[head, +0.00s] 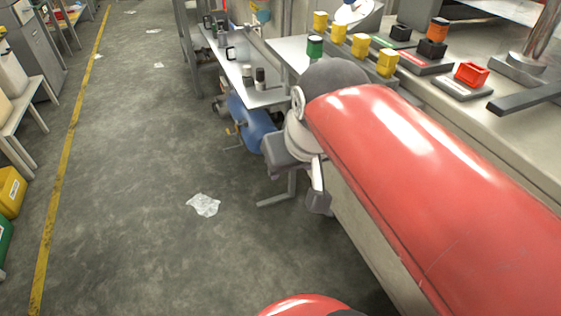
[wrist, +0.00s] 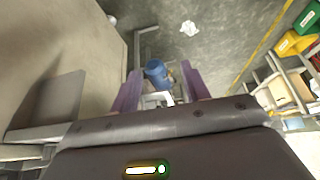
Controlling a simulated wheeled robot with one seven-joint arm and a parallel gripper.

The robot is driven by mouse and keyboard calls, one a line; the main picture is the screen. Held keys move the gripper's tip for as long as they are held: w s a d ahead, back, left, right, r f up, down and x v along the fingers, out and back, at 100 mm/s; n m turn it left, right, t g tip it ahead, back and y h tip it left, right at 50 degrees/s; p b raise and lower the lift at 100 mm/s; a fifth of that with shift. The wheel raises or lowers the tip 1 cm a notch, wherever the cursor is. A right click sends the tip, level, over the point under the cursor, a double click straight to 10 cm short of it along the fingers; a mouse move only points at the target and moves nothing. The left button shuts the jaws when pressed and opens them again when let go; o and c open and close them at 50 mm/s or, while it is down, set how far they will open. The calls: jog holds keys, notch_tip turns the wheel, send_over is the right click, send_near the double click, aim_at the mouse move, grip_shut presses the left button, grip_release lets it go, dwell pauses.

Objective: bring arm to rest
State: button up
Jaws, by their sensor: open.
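My gripper (head: 316,192) hangs beside the bench at the end of my red arm, over the floor. In the wrist view my gripper (wrist: 160,88) shows two purple-grey fingers standing apart, with nothing held between them. A blue drum-like thing (head: 250,125) stands beyond the gripper in the head view. It shows between the fingers in the wrist view (wrist: 157,72), farther off. My arm hides part of the bench.
The bench (head: 513,140) on the right carries yellow blocks (head: 387,62), a red bin (head: 472,74) and dark holders. A lower table (head: 262,98) holds small bottles. A crumpled white sheet (head: 203,205) lies on otherwise open floor. Yellow (head: 10,192) and green bins stand far left.

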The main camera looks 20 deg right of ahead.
jog(key=s+f, duration=0.3)
jog(key=f, duration=0.3)
jog(key=shift+s+a, duration=0.4)
jog(key=shift+a, duration=0.05)
jog(key=shift+c, duration=0.4)
